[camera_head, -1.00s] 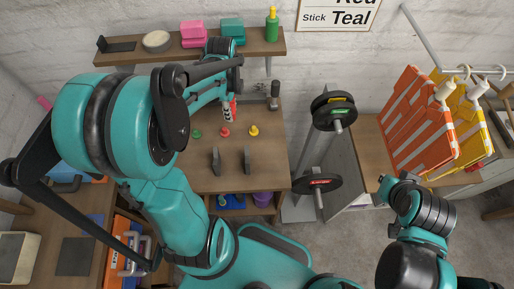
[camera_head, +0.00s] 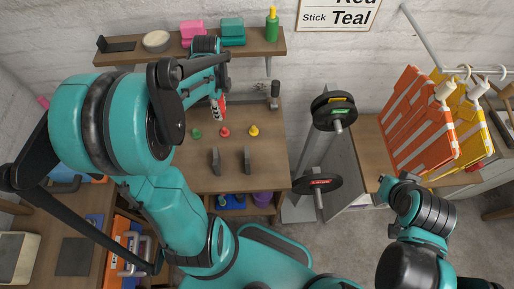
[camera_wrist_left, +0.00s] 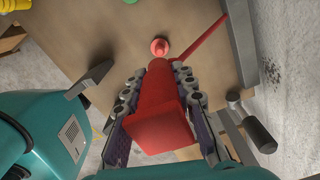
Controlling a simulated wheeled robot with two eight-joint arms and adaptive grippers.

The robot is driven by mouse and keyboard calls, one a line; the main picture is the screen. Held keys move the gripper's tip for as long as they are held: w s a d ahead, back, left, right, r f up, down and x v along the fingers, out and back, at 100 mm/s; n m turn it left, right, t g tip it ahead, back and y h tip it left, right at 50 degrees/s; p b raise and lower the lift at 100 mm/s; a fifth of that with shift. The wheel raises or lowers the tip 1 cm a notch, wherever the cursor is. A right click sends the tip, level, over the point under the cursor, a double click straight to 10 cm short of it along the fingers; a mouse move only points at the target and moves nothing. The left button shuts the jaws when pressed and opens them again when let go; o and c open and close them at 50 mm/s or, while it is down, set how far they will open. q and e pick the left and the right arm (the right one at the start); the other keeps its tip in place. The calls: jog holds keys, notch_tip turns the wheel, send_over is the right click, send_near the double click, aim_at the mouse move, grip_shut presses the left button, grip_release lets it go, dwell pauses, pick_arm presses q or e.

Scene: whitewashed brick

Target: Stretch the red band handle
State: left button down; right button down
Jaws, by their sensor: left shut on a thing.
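The red band handle (camera_wrist_left: 160,112) is between the fingers of my left gripper (camera_wrist_left: 160,105) in the left wrist view, and the gripper is shut on it. A thin red band (camera_wrist_left: 198,40) runs from the handle up to the right. In the head view the left gripper (camera_head: 217,108) is over the back of the wooden table, behind the pegs, with a little red showing. The red peg (camera_head: 225,132) stands between a green peg (camera_head: 196,133) and a yellow peg (camera_head: 254,131). My right gripper (camera_head: 384,191) is small and dark at the lower right; its jaw state is unclear.
A wall shelf (camera_head: 262,47) is behind the left arm. A weight rack with black plates (camera_head: 334,110) stands right of the table.

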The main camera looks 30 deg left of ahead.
pick_arm(q)
jog(key=shift+f, duration=0.25)
dwell(0.3)
jog(key=shift+f+b, duration=2.8)
jog(key=shift+f, duration=0.35)
jog(key=shift+f, duration=0.1)
jog(key=c, duration=1.2)
grip_release()
jog(key=shift+o, duration=0.2)
notch_tip(320, 180, up, 12)
jog(key=shift+r, duration=0.1)
jog(key=shift+d, duration=0.1)
